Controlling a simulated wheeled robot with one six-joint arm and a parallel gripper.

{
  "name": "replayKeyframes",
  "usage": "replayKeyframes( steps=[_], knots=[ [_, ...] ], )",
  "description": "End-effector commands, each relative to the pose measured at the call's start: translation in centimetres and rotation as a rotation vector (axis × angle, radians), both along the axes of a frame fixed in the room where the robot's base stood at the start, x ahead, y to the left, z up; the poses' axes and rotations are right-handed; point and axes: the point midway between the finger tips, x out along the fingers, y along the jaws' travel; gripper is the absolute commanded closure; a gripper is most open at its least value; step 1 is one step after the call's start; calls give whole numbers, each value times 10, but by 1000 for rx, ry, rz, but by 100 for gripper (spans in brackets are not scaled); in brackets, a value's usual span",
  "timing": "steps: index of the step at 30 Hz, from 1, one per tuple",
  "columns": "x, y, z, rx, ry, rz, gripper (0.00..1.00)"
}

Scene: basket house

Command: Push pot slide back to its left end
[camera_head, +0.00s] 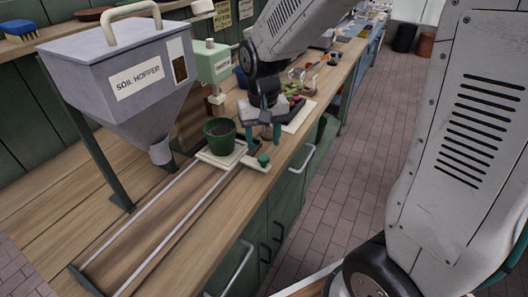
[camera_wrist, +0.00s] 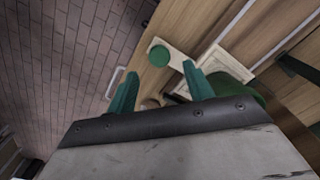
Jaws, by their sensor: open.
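The pot slide (camera_head: 207,157) is a pale plate on two light rails (camera_head: 150,245) along the bench. It stands near the right end of the visible track. A green pot (camera_head: 221,144) with dark soil stands on it. A pale arm with a green knob (camera_head: 264,159) sticks out from the slide toward the bench's front edge. My gripper (camera_head: 265,136) is open and empty, just right of the pot and above the knob. In the wrist view the knob (camera_wrist: 159,56) shows between and beyond the fingertips (camera_wrist: 158,78). The pot is partly hidden behind a finger there.
A grey soil hopper (camera_head: 125,75) stands left of the pot, its spout (camera_head: 161,152) beside the track. A light green machine (camera_head: 213,65) stands behind. A tray with small items (camera_head: 298,115) lies to the right. The track left of the slide is clear.

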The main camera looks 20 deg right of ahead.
Motion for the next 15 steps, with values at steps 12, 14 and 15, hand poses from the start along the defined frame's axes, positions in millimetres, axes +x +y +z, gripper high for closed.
replayKeyframes(
  steps=[12,14,15],
  knots=[
    [-1,0,-50,0,2,1,48],
    [-1,0,-51,0,1,1,48],
    [-1,0,-51,0,1,1,48]
  ],
)
